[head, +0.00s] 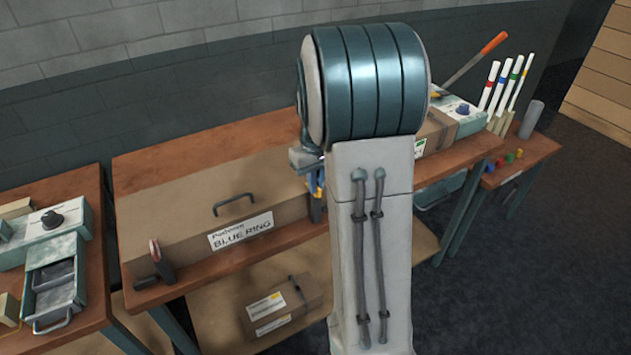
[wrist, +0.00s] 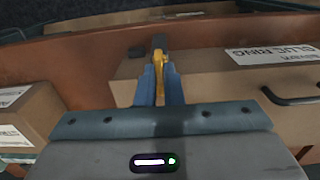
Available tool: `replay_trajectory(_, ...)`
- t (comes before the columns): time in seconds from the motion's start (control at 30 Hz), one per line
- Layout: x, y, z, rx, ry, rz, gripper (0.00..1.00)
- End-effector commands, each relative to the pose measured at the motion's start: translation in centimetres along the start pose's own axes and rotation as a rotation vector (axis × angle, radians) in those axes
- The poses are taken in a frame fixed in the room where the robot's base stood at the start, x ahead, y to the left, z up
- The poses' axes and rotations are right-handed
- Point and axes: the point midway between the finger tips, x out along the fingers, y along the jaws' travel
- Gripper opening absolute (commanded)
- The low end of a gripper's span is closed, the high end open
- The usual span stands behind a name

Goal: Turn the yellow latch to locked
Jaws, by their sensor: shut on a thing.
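The yellow latch (wrist: 158,62) shows in the wrist view at the near-side edge of a long brown case (wrist: 215,85), beside a dark grey post (wrist: 158,42). My gripper (wrist: 159,80) has its two blue fingers shut on the latch, one on each side. The latch runs roughly up and down in that picture; its lower part is between the fingers. In the head view my arm hides most of the latch, and only part of my gripper (head: 318,188) shows at the case's right end. I cannot read any lock marking.
The case carries a "BLUE RING" label (head: 240,231) and a dark handle (head: 235,203). A dark latch-like piece with a red tip (head: 160,262) stands at its left end. A smaller carton (head: 283,306) sits on the shelf below. Another carton (wrist: 30,118) is close to my gripper's left.

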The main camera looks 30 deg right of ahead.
Motion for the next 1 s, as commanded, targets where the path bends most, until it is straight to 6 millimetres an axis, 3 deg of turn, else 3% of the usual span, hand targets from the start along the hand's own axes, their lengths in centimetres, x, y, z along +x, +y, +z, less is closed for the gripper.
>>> replay_trajectory(0.27, -0.2, 0.1, -0.1, 0.003, 0.005, 0.001, 0.00)
replay_trajectory(0.37, -0.2, 0.1, -0.1, 0.003, 0.005, 0.001, 0.27)
replay_trajectory(0.4, -0.2, 0.1, -0.1, 0.003, 0.004, 0.001, 0.29)
replay_trajectory(0.77, -0.7, 0.0, -0.1, 0.001, 0.003, 0.001, 0.29)
replay_trajectory(1.0, -5.2, 0.1, -0.1, 0.001, 0.008, 0.003, 0.29)
